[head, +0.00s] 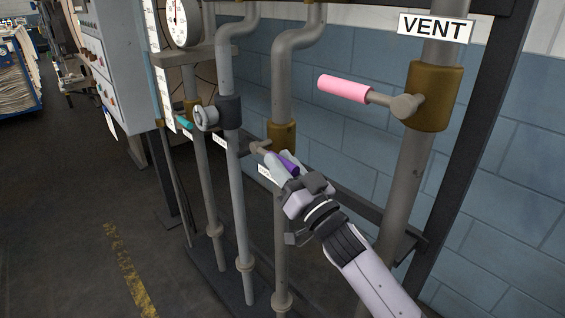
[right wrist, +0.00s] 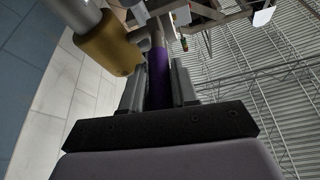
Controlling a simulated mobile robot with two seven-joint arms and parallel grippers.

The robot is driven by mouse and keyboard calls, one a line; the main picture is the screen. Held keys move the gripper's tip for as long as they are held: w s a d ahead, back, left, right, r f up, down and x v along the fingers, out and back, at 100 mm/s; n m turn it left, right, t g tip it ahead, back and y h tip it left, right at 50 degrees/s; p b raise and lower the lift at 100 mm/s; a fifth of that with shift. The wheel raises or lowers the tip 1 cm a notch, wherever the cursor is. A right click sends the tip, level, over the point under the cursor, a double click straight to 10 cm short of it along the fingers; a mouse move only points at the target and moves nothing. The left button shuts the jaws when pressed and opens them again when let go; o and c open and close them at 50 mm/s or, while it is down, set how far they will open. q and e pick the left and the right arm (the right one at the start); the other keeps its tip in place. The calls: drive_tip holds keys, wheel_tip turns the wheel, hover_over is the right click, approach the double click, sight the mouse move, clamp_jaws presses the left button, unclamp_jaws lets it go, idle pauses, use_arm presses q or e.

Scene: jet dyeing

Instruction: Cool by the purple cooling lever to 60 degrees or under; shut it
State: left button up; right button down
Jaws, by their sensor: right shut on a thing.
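The purple cooling lever (head: 288,160) sticks out from a brass valve body (head: 281,135) on a grey vertical pipe, sloping down to the right. My right gripper (head: 281,168) is shut on its purple grip. In the right wrist view the purple grip (right wrist: 158,78) lies between the two fingers, with the brass valve body (right wrist: 108,42) to the left. A round dial gauge (head: 183,22) is at the top left; its reading is too small to tell. My left gripper is not in view.
A pink lever (head: 343,88) under a VENT sign (head: 435,28) juts left from the right pipe, above my right arm. A teal lever (head: 184,122) and a grey round valve (head: 206,117) are on pipes to the left.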

sight(282, 158)
drive_tip(key=shift+r+g+h+p, duration=0.3)
drive_tip(key=shift+r+g+p, duration=0.65)
drive_tip(key=shift+p, duration=2.05)
drive_tip(key=shift+r, duration=0.2)
drive_tip(key=shift+w+r+n+g+h+p, duration=0.15)
drive_tip(key=shift+r+n+g+h+p, duration=0.2)
drive_tip(key=shift+g+h+p, duration=0.15)
drive_tip(key=shift+w+a+r+g+h, duration=0.25)
drive_tip(key=shift+r+g+h, duration=0.2)
drive_tip(key=shift+g, duration=0.35)
drive_tip(key=shift+w+a+r+g+h, duration=0.2)
drive_tip(key=shift+r+g+h, duration=0.15)
drive_tip(key=shift+r+g, duration=0.3)
drive_tip(key=c, duration=0.9)
unclamp_jaws()
drive_tip(key=shift+c, duration=0.2)
drive_tip(key=shift+f, duration=0.1)
drive_tip(key=b+v, duration=0.1)
drive_tip(key=v, duration=0.6)
